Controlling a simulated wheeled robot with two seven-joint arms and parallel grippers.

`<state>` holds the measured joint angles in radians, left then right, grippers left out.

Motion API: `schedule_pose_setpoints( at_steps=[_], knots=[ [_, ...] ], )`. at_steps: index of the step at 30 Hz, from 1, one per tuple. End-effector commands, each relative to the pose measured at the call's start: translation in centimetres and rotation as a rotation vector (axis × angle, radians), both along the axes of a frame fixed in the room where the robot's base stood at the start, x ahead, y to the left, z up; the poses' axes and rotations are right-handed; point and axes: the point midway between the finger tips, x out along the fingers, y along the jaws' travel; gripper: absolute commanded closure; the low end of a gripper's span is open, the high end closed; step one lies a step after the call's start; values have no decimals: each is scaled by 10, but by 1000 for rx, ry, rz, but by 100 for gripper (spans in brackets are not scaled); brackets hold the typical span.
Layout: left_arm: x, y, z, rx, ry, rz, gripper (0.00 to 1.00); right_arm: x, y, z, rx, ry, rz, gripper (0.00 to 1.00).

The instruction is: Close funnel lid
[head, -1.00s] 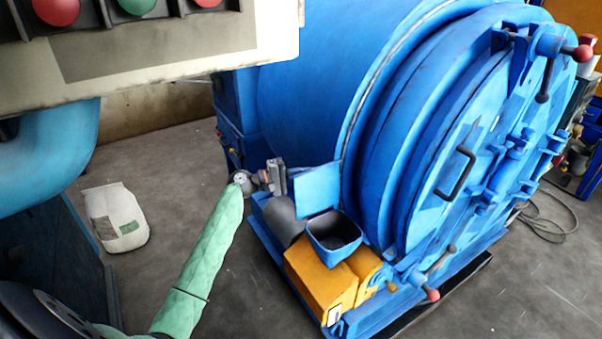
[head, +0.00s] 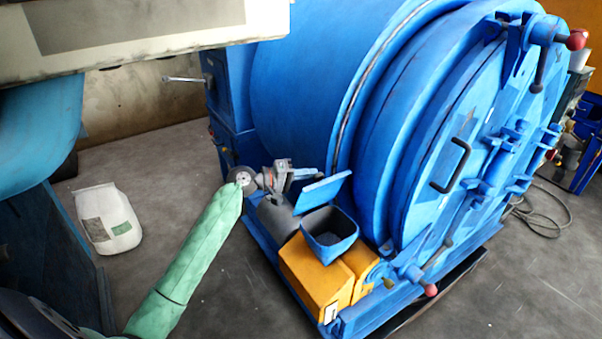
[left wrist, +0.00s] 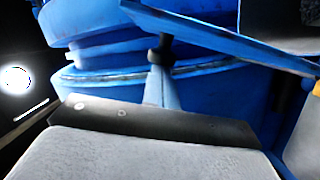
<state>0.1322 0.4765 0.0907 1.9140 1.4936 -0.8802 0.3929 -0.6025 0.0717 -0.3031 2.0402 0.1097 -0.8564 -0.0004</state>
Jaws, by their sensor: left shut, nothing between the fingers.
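The funnel (head: 330,236) is a blue open-topped hopper with a dark inside, on a yellow housing beside the big blue drum. Its lid (head: 322,190) is a flat blue plate, tilted over the funnel's back edge, with the opening still uncovered. My left gripper (head: 292,176) is shut and empty behind the lid, at its left end; whether it touches the lid is unclear. In the left wrist view the gripper's fingers (left wrist: 161,60) point at the blue machine, just under the slanting lid (left wrist: 225,40). Part of the funnel (left wrist: 290,45) shows at top right. My right gripper is out of view.
The blue drum (head: 300,90) with its round door stands right behind the funnel. The yellow housing (head: 312,275) is below it. A white sack (head: 108,220) lies on the floor at left. A grey panel (head: 150,30) fills the upper left.

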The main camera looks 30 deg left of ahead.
Motion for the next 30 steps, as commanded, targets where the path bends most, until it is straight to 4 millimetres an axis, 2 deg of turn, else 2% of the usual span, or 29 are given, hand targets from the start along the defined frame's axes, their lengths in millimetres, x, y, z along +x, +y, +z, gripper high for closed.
schedule_pose_setpoints(
  at_steps=[1, 6, 14, 19, 30],
  knots=[
    [-4, -6, -2, 42, -22, -1, 100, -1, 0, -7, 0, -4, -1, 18],
    [-16, -26, -4, 181, -104, -2, 100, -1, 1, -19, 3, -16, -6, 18],
    [-33, -55, -15, 392, -229, -2, 100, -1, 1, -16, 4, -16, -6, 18],
    [-43, -72, -25, 531, -312, -3, 100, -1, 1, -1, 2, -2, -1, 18],
    [-60, -101, -58, 812, -476, -2, 100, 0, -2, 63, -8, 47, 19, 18]
  ],
)
